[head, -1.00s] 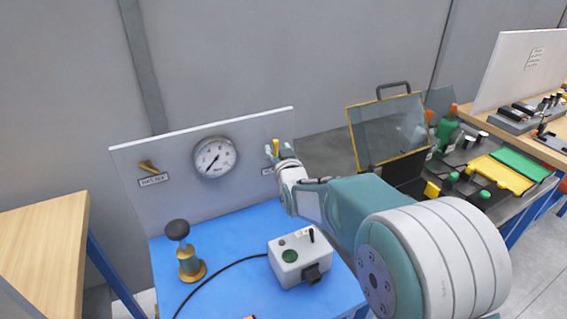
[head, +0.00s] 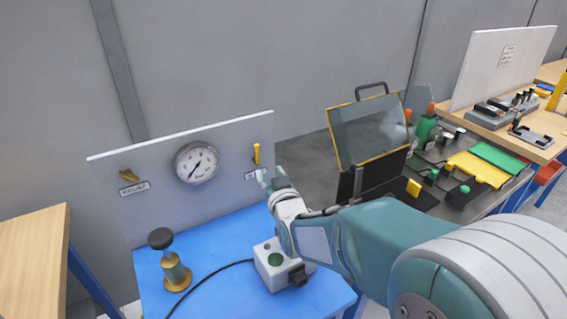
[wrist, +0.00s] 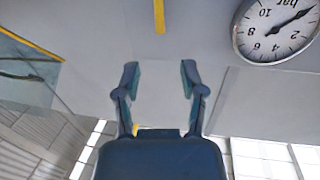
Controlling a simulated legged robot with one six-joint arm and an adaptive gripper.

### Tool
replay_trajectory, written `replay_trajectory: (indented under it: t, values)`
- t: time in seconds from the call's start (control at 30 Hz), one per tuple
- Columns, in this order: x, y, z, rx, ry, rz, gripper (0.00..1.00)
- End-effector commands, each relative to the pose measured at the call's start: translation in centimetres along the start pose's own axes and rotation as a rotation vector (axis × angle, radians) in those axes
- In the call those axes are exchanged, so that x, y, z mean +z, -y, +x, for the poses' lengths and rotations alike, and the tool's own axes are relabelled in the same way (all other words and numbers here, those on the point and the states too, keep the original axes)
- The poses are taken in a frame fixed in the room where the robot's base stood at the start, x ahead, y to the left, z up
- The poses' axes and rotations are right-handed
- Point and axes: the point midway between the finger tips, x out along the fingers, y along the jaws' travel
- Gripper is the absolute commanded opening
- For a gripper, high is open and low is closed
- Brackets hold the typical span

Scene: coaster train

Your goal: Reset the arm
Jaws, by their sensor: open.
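My gripper (head: 268,178) is in front of the right end of the white gauge panel (head: 215,200) in the head view, just below and right of a yellow lever (head: 256,153). In the wrist view my gripper (wrist: 160,78) has its two fingers apart with nothing between them. The yellow lever also shows in the wrist view (wrist: 159,15), beyond the fingertips and apart from them. The label under the lever is partly covered by my gripper in the head view.
A round gauge (head: 196,163) and a brass valve handle (head: 128,175) are on the panel. A brass pump with a dark knob (head: 176,270) and a grey control box (head: 274,262) stand on the blue table (head: 215,290). A yellow-framed clear guard (head: 366,130) stands to the right.

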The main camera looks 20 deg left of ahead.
Motion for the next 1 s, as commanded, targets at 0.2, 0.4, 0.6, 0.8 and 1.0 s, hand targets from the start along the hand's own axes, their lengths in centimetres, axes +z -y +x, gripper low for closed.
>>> replay_trajectory:
  t: [0.2,0.4,0.6,0.8,1.0]
  values:
    - [-0.4,-0.9,-0.5,0.015,0.016,0.001,0.53]
    - [-2.4,-7.0,-4.7,0.119,0.158,0.013,0.53]
    - [-3.4,-13.1,-12.3,0.254,0.358,0.050,0.53]
    - [-3.2,-16.8,-21.4,0.381,0.557,0.117,0.53]
    - [-2.1,-17.9,-31.4,0.501,0.749,0.210,0.53]
